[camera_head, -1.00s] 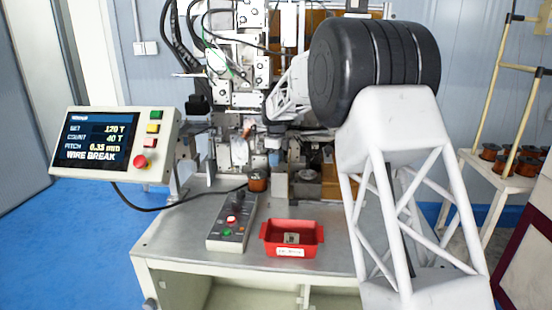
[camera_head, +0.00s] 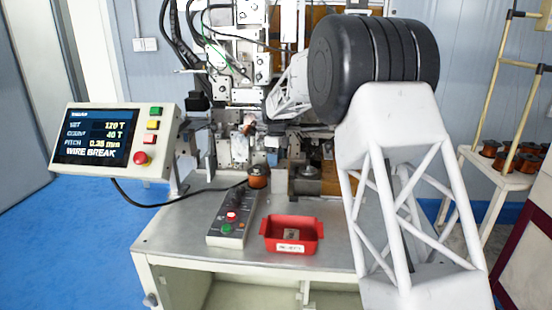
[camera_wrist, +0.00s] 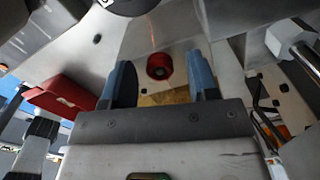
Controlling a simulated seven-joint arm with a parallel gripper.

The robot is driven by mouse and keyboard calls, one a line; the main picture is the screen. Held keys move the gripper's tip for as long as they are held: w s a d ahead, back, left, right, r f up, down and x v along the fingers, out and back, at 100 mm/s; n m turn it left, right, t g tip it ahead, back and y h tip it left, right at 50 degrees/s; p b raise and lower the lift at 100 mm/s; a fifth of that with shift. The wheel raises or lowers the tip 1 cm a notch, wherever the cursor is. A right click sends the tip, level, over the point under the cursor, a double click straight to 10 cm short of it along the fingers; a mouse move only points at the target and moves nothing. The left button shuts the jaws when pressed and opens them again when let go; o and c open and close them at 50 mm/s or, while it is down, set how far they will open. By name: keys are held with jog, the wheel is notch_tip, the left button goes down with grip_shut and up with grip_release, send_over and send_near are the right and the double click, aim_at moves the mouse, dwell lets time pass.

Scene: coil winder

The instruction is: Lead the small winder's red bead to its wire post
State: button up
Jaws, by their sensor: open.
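In the wrist view, my gripper (camera_wrist: 158,82) is open, with one blue finger on each side of the picture. A round red bead with a dark centre (camera_wrist: 159,66) shows between the fingertips against a pale grey surface. I cannot tell how far it is from them, and neither finger visibly touches it. A faint reddish line, perhaps wire, runs above the bead. In the head view the winder (camera_head: 240,80) stands on the bench, and my arm partly covers its right side. I cannot pick out my gripper, the bead or the wire post there.
A red tray (camera_head: 310,246) holding a small piece lies on the bench, beside a button box (camera_head: 231,219) and a copper spool (camera_head: 257,177). The screen (camera_head: 96,138) reads WIRE BREAK. A side rack (camera_head: 505,175) holds several spools. The bench's front left is clear.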

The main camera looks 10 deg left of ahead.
jog(key=shift+r, duration=3.9)
jog(key=shift+s+d+r, duration=0.3)
jog(key=shift+s+d, duration=0.05)
jog(key=s+d+r+n, duration=0.3)
jog(key=s+d, duration=0.3)
jog(key=s, duration=0.4)
jog(key=s+d+r+n+t, duration=0.1)
jog(key=s+d+r+n, duration=0.25)
jog(key=s+d, duration=0.45)
jog(key=s+d+r+n, duration=0.2)
jog(key=s+d+n, duration=0.25)
jog(key=s, duration=0.65)
jog(key=s+d+f+n, duration=0.3)
jog(key=s, duration=0.8)
jog(key=s+d+f+n+t, duration=0.1)
jog(key=s+d+f+n, duration=0.2)
jog(key=s, duration=0.8)
jog(key=s+d+f+n, duration=0.3)
jog(key=s+d+f, duration=0.1)
jog(key=s, duration=0.7)
jog(key=shift+s+d+f+n+t, duration=0.15)
jog(key=shift+s+f+n+t, duration=0.2)
jog(key=shift+f, duration=0.25)
